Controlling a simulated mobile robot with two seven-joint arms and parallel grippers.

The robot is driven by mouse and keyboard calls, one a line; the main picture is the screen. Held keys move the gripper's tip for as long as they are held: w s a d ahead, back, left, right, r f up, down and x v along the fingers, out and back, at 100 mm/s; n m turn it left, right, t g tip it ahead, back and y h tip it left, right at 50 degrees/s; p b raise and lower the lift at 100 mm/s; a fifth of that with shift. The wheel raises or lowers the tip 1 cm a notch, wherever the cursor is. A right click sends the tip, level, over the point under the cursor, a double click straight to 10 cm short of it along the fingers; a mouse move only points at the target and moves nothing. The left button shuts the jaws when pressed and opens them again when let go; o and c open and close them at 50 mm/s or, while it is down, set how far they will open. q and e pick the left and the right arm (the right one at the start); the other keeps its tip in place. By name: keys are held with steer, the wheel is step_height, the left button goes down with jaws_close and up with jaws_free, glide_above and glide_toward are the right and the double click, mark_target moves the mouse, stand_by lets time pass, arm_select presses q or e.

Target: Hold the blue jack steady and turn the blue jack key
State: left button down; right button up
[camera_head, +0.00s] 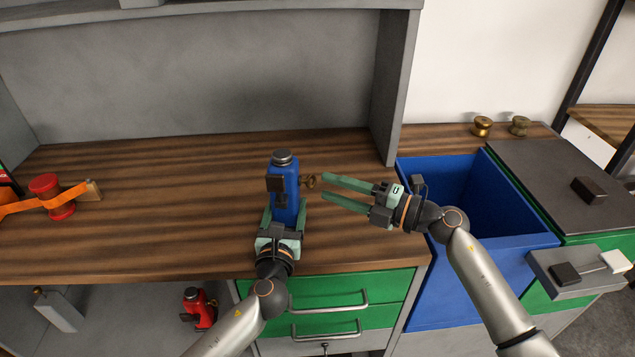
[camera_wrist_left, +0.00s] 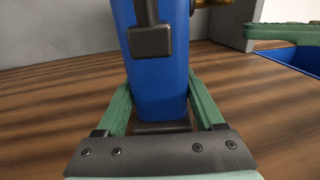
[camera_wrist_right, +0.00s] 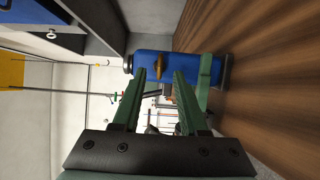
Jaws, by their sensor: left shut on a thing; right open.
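The blue jack (camera_head: 287,183) stands upright on the wooden bench top, with a dark cap on top and a dark block on its left side. My left gripper (camera_head: 285,212) is shut on its lower body, one finger on each side; the left wrist view shows the jack (camera_wrist_left: 160,80) between the fingers. The brass jack key (camera_head: 308,182) sticks out from the jack's right side; it also shows in the right wrist view (camera_wrist_right: 160,65). My right gripper (camera_head: 324,187) is open and empty, its fingertips pointing left, just right of the key and apart from it.
A red and orange belt reel (camera_head: 46,190) lies at the far left of the bench. A blue bin (camera_head: 470,250) stands open at the right, below my right arm. A red jack (camera_head: 196,308) sits on the shelf below. Bare bench lies left of the blue jack.

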mark_target(309, 181)
steer(key=shift+x, duration=2.05)
steer(key=shift+c, duration=0.4)
jaws_close()
